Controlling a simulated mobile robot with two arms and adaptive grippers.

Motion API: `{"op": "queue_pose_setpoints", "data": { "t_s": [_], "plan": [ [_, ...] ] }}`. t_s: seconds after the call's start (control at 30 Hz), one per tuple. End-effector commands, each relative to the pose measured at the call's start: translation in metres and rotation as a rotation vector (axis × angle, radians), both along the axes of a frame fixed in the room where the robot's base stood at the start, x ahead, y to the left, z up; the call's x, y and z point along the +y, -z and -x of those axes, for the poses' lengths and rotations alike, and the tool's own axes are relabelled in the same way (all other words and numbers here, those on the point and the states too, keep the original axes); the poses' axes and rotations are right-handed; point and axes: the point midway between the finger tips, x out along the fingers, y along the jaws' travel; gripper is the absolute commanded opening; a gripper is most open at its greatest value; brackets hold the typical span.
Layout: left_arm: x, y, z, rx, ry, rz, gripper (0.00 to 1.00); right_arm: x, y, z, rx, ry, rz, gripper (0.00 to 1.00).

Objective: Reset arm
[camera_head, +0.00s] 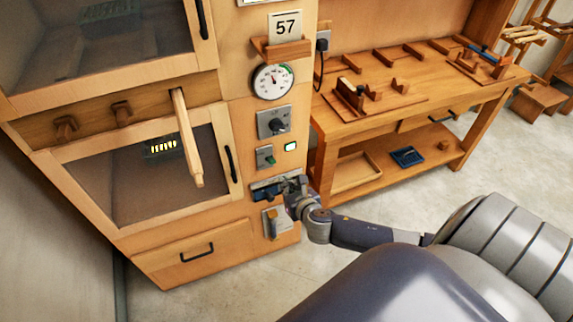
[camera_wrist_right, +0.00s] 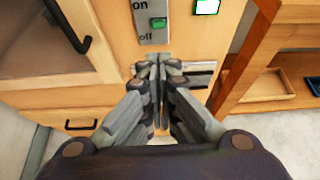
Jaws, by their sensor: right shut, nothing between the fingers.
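My right gripper (camera_head: 292,187) is in front of the wooden cabinet's control column, by a dark plate (camera_head: 264,191) below a green switch. In the right wrist view the right gripper (camera_wrist_right: 158,66) has its fingers together with nothing between them. The fingertips are close to the panel just below the on/off switch plate (camera_wrist_right: 153,22); I cannot tell whether they touch it. My right arm (camera_head: 365,234) reaches in from the lower right. My left gripper is not in view.
The cabinet has a glass door with a black handle (camera_head: 230,163) and a drawer (camera_head: 195,252) below. A wooden peg (camera_head: 187,140) sticks out in front. A dial (camera_head: 272,82) and a lit green indicator (camera_head: 290,146) are on the column. A workbench (camera_head: 420,100) stands right; floor between is clear.

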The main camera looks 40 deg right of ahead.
Motion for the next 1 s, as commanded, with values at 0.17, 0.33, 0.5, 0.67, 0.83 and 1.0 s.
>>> {"op": "queue_pose_setpoints", "data": {
  "t_s": [0.17,0.33,0.5,0.67,0.83,1.0],
  "plan": [
    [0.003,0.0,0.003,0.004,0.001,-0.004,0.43,0.0,0.0,0.0,0.0,0.0,0.0,0.0],
    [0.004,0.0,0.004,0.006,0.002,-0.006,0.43,0.0,0.0,0.0,0.0,0.0,-0.001,0.0],
    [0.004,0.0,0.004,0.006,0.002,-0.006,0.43,-0.006,0.033,0.011,0.037,0.079,-0.118,0.0],
    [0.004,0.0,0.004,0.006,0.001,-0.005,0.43,-0.015,0.12,0.053,0.121,0.34,-0.454,0.0],
    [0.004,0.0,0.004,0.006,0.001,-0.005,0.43,-0.009,0.22,0.13,0.19,0.751,-0.864,0.0],
    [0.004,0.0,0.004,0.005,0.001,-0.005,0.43,0.018,0.302,0.228,0.2,1.237,-1.211,0.0]
  ]
}}
